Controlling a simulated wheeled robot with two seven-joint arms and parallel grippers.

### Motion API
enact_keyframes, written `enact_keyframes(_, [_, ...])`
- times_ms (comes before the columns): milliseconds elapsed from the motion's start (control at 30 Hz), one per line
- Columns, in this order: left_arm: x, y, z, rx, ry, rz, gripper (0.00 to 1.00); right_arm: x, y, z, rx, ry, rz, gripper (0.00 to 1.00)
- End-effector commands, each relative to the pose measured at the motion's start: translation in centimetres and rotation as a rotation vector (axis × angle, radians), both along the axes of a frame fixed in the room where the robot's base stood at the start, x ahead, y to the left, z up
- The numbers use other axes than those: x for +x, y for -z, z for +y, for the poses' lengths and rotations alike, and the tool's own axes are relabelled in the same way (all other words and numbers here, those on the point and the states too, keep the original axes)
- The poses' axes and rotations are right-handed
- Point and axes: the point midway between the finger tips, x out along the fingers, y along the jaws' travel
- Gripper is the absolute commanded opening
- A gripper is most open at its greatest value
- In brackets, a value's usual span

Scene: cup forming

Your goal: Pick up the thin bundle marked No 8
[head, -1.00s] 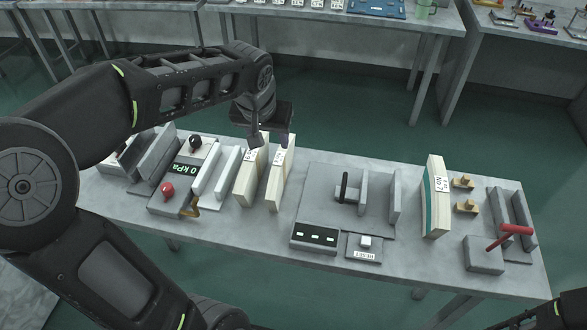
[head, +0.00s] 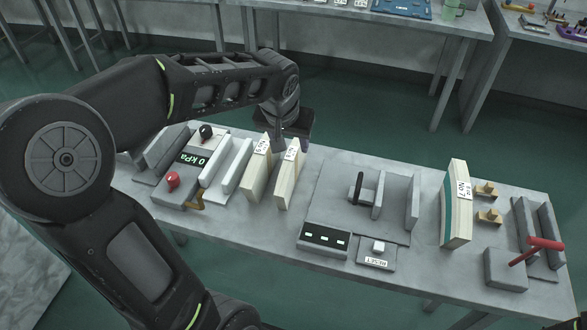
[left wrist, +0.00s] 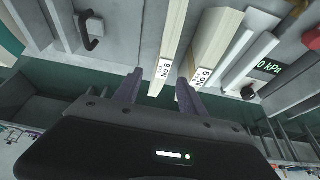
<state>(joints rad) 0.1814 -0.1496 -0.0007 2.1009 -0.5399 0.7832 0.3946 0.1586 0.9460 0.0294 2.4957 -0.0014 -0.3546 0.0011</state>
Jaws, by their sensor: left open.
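The thin pale bundle marked No 8 (head: 288,180) stands upright on the table, right of a thicker pale bundle marked No 9 (head: 258,176). In the left wrist view the No 8 bundle (left wrist: 174,32) has its label facing up, and the No 9 bundle (left wrist: 216,42) stands close on its right. My left gripper (head: 287,141) is open at the far end of the two bundles. In the left wrist view its fingers (left wrist: 160,90) lie to either side of the No 8 label, with nothing gripped. My right gripper is not in view.
A grey fixture with a kPa display (head: 192,160) stands left of the bundles. A grey plate with a black handle (head: 358,187) is on their right. Further right are a No 7 bundle (head: 457,205) and a red lever (head: 540,243). The gap between the two bundles is narrow.

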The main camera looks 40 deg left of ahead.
Motion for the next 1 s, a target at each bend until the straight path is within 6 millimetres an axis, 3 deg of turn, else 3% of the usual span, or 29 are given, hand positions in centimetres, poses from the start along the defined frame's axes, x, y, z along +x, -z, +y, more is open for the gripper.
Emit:
enact_keyframes(367, [0.2, 0.5, 0.1, 0.000, -0.001, 0.000, 0.48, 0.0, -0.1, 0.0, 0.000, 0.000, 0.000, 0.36])
enact_keyframes(733, [1.7, 4.8, 0.8, -0.001, -0.002, 0.002, 0.48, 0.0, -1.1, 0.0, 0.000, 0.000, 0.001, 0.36])
enact_keyframes(1000, [1.9, 5.2, 0.9, 0.000, -0.002, -0.001, 0.48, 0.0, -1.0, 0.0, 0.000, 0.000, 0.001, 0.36])
